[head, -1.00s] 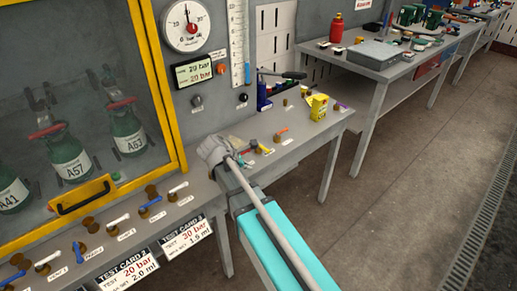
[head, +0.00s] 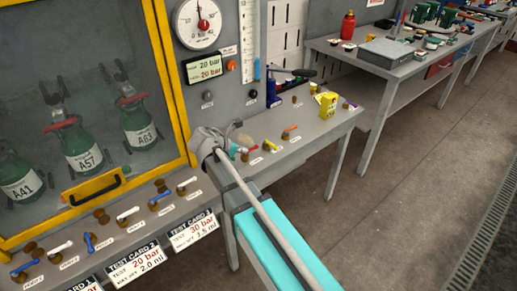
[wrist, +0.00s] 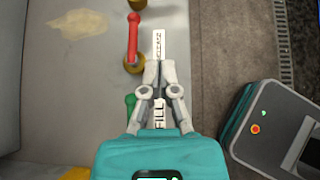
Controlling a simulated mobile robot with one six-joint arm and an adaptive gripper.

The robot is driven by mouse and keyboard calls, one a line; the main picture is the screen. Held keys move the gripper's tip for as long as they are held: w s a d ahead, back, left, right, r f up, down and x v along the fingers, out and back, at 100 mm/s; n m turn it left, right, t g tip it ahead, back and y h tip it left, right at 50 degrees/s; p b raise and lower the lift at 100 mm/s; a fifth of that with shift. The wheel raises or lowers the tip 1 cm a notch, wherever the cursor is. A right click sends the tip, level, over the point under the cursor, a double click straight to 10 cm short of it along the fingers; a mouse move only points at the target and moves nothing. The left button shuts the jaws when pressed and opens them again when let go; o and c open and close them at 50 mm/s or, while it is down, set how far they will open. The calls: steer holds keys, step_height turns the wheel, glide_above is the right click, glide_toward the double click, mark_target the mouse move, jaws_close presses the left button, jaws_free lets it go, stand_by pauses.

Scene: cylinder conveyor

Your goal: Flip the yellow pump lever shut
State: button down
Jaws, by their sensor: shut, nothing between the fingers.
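A small yellow lever (head: 270,145) on a brass pivot lies on the bench in the head view, to the right of my gripper (wrist: 159,66). Its exact angle is too small to tell. My gripper is shut and empty, low over the bench's front edge. In the wrist view, a red lever (wrist: 133,38) on a brass pivot lies ahead and left of the fingertips. A green lever (wrist: 130,105) is partly hidden beside my gripper's left finger. A yellow patch (wrist: 75,174) shows at the bottom edge, too cut off to identify.
A yellow-framed cabinet (head: 165,80) with green bottles is at left. Several more levers line the bench before it. The floor (head: 400,200) is clear.

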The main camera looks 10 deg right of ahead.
mark_target(271, 145)
steer(key=shift+b+x, duration=0.8)
steer(key=shift+x, duration=0.35)
steer(key=b+x, duration=0.5)
steer(key=x, duration=0.3)
steer(key=shift+a+f, duration=0.1)
steer(key=shift+w+d+r+p, duration=0.25)
steer(key=shift+d, duration=0.15)
steer(key=shift+w+d+r+p, duration=0.2)
steer(key=shift+w+d+r, duration=0.05)
steer(key=shift+d, duration=0.15)
steer(key=shift+w+d+r, duration=0.1)
steer(key=shift+w+d, duration=0.35)
steer(key=shift+d, duration=0.35)
steer(key=shift+a, duration=0.15)
steer(key=shift+n+t, duration=0.3)
